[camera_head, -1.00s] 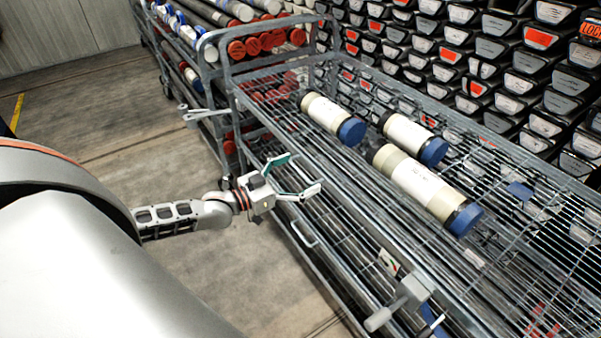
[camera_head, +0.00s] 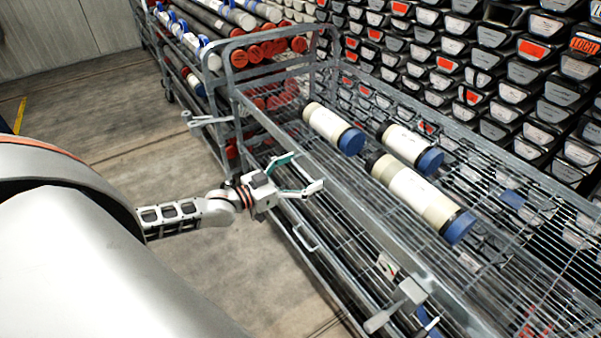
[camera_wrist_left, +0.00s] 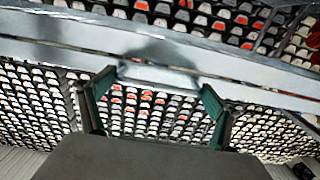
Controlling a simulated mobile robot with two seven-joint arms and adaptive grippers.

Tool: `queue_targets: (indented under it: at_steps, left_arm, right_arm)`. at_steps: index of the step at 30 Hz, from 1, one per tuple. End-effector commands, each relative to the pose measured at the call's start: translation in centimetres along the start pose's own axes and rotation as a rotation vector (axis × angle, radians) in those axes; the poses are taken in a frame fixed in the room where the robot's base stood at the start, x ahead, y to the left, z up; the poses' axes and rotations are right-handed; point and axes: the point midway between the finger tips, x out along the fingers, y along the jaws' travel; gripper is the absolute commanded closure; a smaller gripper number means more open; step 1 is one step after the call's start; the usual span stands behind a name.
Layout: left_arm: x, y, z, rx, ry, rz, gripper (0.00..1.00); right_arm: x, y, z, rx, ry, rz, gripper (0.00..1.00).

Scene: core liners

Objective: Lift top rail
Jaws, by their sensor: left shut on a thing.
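The top rail (camera_head: 362,216) is a long flat grey metal bar along the near side of the wire-mesh cart, running from the back left toward the lower right. My left gripper (camera_head: 302,181), with green-lined fingers, is shut on the rail's near side, left of the cart's middle. In the left wrist view, the rail (camera_wrist_left: 225,60) crosses above my left gripper (camera_wrist_left: 156,97). Its two fingers stand apart at the ends of a short pale metal piece by the rail; the exact contact is hard to make out.
Three capped core liners, one at left (camera_head: 326,122), one at right (camera_head: 405,143) and one nearest (camera_head: 412,191), lie on the mesh cart. Stacked core boxes (camera_head: 495,70) fill the back. The floor (camera_head: 105,125) at left is clear.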

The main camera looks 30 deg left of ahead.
Motion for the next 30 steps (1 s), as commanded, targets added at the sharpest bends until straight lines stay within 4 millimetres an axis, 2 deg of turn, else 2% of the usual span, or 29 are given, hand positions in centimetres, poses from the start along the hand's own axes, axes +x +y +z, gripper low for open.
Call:
queue_targets:
  at_steps: [1,2,14,15,25,30]
  left_arm:
    - [0.2,0.1,-1.6,0.002,0.012,0.001,0.48]
    - [0.2,0.1,-1.8,0.001,0.012,0.001,0.48]
    - [0.2,0.1,-2.0,-0.002,0.015,0.002,0.48]
    - [0.2,0.1,-2.0,-0.002,0.015,0.002,0.04]
    - [-0.2,0.0,-1.5,-0.001,0.006,0.001,0.04]
    - [-1.9,0.0,-1.4,-0.001,0.003,0.001,0.04]
  right_arm:
    - [-0.6,0.1,-1.0,0.0,0.002,0.0,0.6]
    - [-0.7,0.1,-1.1,-0.001,0.002,0.0,0.6]
    - [-0.8,0.0,-0.5,-0.002,-0.012,-0.002,0.6]
    - [-0.8,0.0,-0.5,-0.002,-0.013,-0.002,0.6]
    - [-0.9,0.3,-0.9,-0.004,-0.005,0.002,0.6]
    - [-0.8,0.2,-0.9,-0.003,-0.005,0.001,0.6]
